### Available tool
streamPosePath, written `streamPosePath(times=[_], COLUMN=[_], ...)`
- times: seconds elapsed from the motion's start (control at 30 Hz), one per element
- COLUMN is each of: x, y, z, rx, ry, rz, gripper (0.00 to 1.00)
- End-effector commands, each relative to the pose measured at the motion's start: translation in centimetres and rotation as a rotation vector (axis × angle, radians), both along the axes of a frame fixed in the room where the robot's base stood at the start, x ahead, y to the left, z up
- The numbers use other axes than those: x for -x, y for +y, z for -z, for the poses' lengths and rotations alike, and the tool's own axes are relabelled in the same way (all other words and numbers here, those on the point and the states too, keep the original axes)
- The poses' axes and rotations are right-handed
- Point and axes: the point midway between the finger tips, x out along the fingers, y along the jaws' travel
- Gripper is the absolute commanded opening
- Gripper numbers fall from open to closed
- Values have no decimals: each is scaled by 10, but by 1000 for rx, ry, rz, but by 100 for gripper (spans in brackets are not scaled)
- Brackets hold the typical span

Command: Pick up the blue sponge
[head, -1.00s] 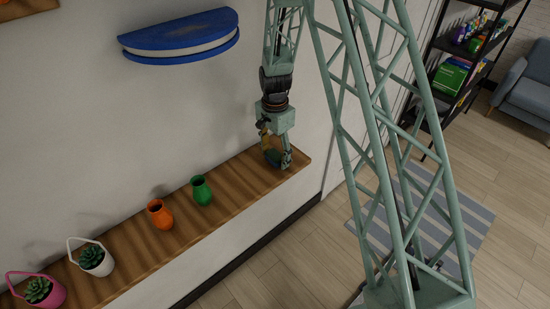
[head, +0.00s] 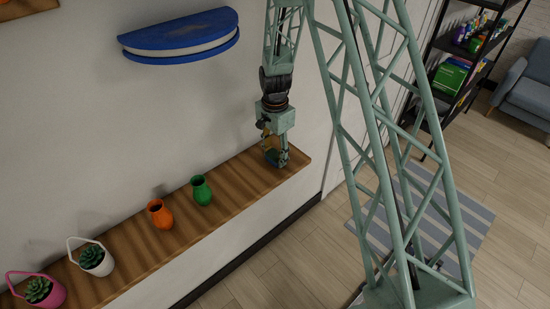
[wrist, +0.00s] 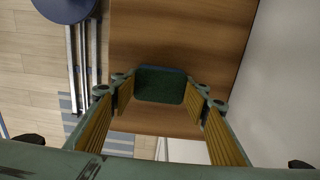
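The blue sponge (wrist: 160,84) is a small block with a dark green top face and a blue edge, at the far end of the wooden shelf. My gripper (wrist: 160,92) points down over it, one yellow-lined finger on each side. The fingertips appear to press on the sponge's two sides, so the gripper looks shut on it. In the head view my gripper (head: 273,159) is low at the shelf's right end, and its fingers hide most of the sponge. The sponge appears still at shelf level.
The wooden shelf (head: 228,213) runs along the wall. A green vase (head: 201,191), an orange vase (head: 160,214), a white planter (head: 94,261) and a pink planter (head: 42,291) stand on it to the left. A blue half-round wall shelf (head: 180,36) hangs above. The shelf around my gripper is clear.

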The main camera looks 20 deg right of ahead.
Motion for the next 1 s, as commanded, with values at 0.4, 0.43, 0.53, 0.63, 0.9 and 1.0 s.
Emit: streamPosePath(times=[0.4, 0.43, 0.53, 0.63, 0.9, 1.0], x=[0, 0, -1, -1, -1, 6], y=[0, 0, 0, 0, 0, -1], z=[-5, -6, -11, -17, -33, -35], rx=[0, 0, 0, 0, 0, 0], ry=[-1, -1, -2, -2, -1, 1], rz=[0, 0, 0, 0, 0, 0], gripper=[39, 39, 39, 39, 39, 39])
